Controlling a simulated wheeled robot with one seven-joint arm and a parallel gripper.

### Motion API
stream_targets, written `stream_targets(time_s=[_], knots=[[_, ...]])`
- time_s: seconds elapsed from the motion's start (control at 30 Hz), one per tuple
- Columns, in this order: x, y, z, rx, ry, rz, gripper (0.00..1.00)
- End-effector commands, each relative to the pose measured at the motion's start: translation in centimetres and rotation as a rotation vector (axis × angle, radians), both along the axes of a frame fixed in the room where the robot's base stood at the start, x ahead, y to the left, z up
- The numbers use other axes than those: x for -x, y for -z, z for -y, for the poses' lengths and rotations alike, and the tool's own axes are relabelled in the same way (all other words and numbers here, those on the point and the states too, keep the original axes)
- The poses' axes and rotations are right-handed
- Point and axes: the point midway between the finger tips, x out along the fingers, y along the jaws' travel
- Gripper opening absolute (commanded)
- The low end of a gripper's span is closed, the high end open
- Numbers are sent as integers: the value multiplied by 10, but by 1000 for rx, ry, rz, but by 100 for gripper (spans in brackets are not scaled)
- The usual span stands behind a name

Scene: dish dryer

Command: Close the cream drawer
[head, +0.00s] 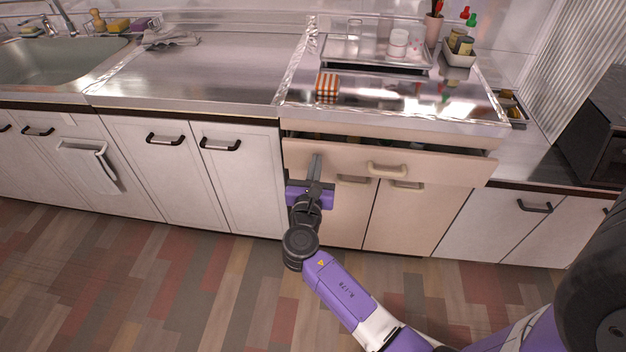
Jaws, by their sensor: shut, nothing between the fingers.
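The cream drawer (435,168) is in the head view, right of the middle, under the steel counter. It stands partly open, with a dark gap along its top edge and dim contents inside. Its cream handle (387,169) is at the middle of the front. My gripper (316,158) is shut and empty, with its fingertips at the left part of the drawer front, left of the handle. I cannot tell whether the fingertips touch the front.
Cream cupboard doors (405,225) are below the drawer. The steel counter above holds a tray (375,55), a striped orange box (327,87) and a condiment holder (459,56). A sink (60,62) is at far left. The wooden floor (150,290) in front is clear.

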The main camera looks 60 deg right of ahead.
Motion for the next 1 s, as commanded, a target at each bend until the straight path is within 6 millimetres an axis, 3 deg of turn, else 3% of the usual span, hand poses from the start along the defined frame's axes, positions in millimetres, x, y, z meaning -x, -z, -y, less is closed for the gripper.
stream_targets(time_s=[0.23, 0.67, 1.0], knots=[[-9, 1, 23, 0, 0, 0, 0], [-11, 0, 27, -1, -2, -1, 0], [-30, 0, 71, -1, 0, 1, 0]])
